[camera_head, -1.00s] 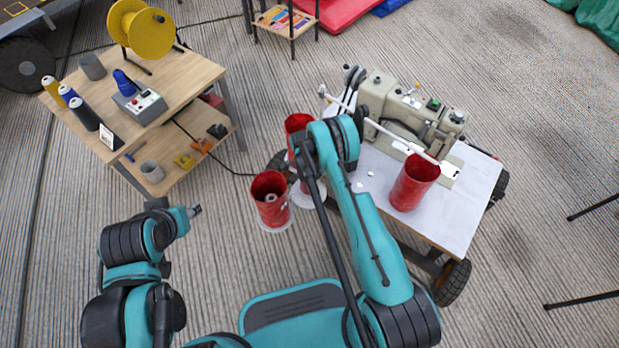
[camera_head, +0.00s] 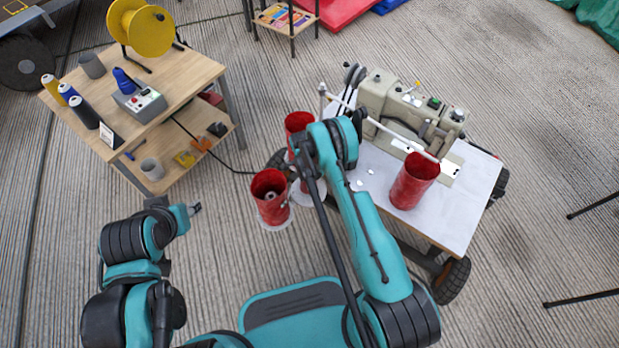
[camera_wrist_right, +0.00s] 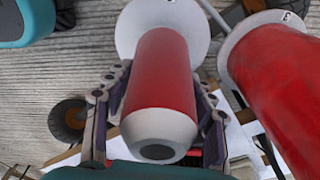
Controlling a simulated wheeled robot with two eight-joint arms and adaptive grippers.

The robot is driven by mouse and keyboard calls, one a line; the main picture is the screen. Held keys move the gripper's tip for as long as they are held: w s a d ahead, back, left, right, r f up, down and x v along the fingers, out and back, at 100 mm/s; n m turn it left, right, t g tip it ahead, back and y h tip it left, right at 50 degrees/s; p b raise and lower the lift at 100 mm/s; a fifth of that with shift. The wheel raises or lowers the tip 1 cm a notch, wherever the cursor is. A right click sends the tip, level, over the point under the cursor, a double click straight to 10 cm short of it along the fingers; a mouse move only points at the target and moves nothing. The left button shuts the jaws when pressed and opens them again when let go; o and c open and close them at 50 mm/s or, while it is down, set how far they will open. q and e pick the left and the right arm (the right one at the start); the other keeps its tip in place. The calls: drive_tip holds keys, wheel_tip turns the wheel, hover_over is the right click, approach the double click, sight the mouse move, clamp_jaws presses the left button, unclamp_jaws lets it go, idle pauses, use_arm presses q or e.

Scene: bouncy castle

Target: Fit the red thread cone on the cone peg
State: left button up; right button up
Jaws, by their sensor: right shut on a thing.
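In the right wrist view, the red thread cone (camera_wrist_right: 160,75), with a pale tapered end and dark hole facing the camera, sits between the two fingers of my right gripper (camera_wrist_right: 158,110), which is shut on it. A white disc (camera_wrist_right: 132,32) lies beyond the cone; I cannot tell whether they touch. In the head view my right arm hides the right gripper and most of what it holds. An open red tube (camera_head: 269,184) on a white disc has a small grey peg-like piece inside. I cannot tell which is the cone peg. My left gripper (camera_head: 195,209) is away at the left, jaws unclear.
Another red tube (camera_head: 298,122) stands behind my arm, and one (camera_head: 412,182) on the white-topped sewing-machine table (camera_head: 444,225). In the wrist view a large red cylinder (camera_wrist_right: 280,85) stands close right of the held cone. A wooden table (camera_head: 175,85) with spools stands left.

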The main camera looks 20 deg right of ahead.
drive_tip(key=shift+f, duration=0.65)
drive_tip(key=o, duration=1.4)
drive_tip(key=shift+o, duration=0.2)
wheel_tip(320, 180, up, 12)
drive_tip(key=a, duration=0.1)
drive_tip(key=shift+w+a, duration=0.15)
drive_tip(key=shift+a, duration=0.05)
